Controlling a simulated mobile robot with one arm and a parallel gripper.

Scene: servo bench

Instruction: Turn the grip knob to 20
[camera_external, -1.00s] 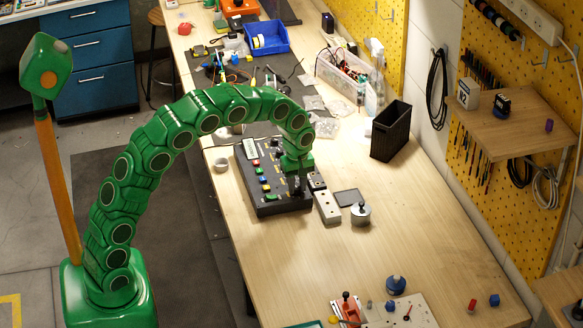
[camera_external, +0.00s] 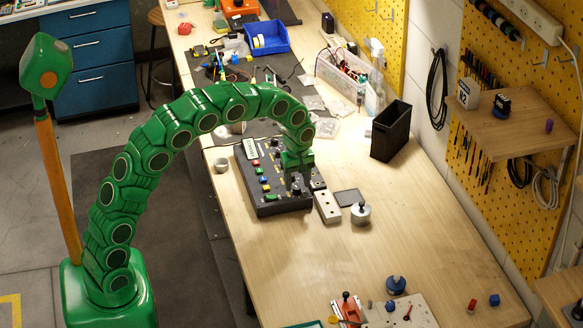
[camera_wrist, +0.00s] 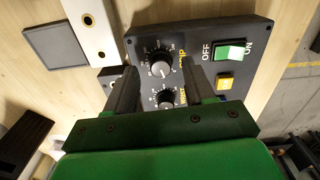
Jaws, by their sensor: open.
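The dark control panel (camera_external: 283,208) lies on the bench under my gripper (camera_external: 298,186). In the wrist view the grip knob (camera_wrist: 162,66), black with a pale pointer and a white dial scale around it, lies between the two fingers of my gripper (camera_wrist: 163,70). The fingers are open and apart from the knob. The dial numbers are too small to read. In the external view my gripper hides the knobs.
A green ON/OFF rocker switch (camera_wrist: 229,52) and a yellow button (camera_wrist: 225,82) sit right of the knob. A pale block with holes (camera_external: 327,206), a dark square plate (camera_external: 348,197) and a metal weight (camera_external: 361,213) are beside the panel.

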